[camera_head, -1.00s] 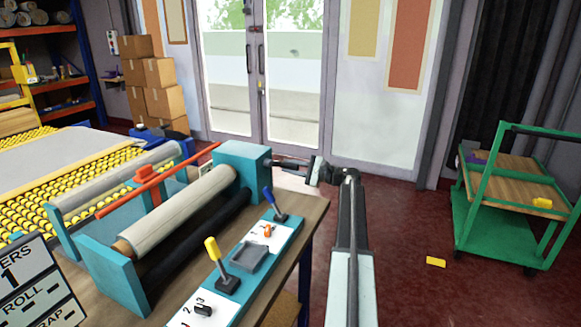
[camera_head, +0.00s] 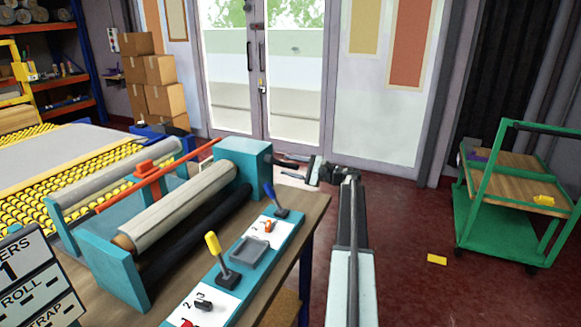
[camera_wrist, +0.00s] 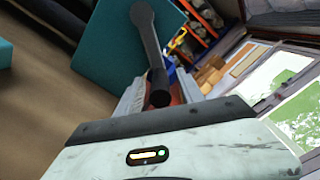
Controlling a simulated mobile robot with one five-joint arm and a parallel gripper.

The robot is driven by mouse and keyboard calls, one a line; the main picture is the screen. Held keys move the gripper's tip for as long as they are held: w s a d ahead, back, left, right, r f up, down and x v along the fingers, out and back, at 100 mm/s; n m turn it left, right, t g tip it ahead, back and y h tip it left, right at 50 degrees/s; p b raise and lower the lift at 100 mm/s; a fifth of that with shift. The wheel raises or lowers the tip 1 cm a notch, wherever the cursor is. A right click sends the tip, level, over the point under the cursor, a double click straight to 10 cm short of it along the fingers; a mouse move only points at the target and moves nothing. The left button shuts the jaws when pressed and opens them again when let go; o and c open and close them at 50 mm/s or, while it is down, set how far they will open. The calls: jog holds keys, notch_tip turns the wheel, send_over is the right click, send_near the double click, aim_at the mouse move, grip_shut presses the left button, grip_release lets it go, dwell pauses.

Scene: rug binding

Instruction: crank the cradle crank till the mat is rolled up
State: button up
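The teal cradle (camera_head: 115,265) stands on a wooden bench, with a cream mat roll (camera_head: 180,207) wound on its near roller and a dark roller beside it. A flat, pale mat sheet (camera_head: 75,152) lies behind on yellow rollers. The black cradle crank (camera_wrist: 146,35) comes off the teal end box (camera_head: 243,158); its handle (camera_wrist: 158,88) points toward the wrist camera. My gripper (camera_head: 290,161) is at the crank, right of the end box. In the wrist view my gripper (camera_wrist: 160,98) has a finger on each side of the handle and looks closed on it.
A teal control strip with a yellow lever (camera_head: 222,255) and a blue lever (camera_head: 273,200) runs along the bench's front. A sign (camera_head: 35,285) stands at lower left. A green cart (camera_head: 500,235) is at right; a yellow block (camera_head: 437,259) lies on the otherwise open red floor.

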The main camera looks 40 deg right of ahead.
jog(key=v, duration=0.8)
jog(key=shift+w, duration=0.1)
dwell(1.4)
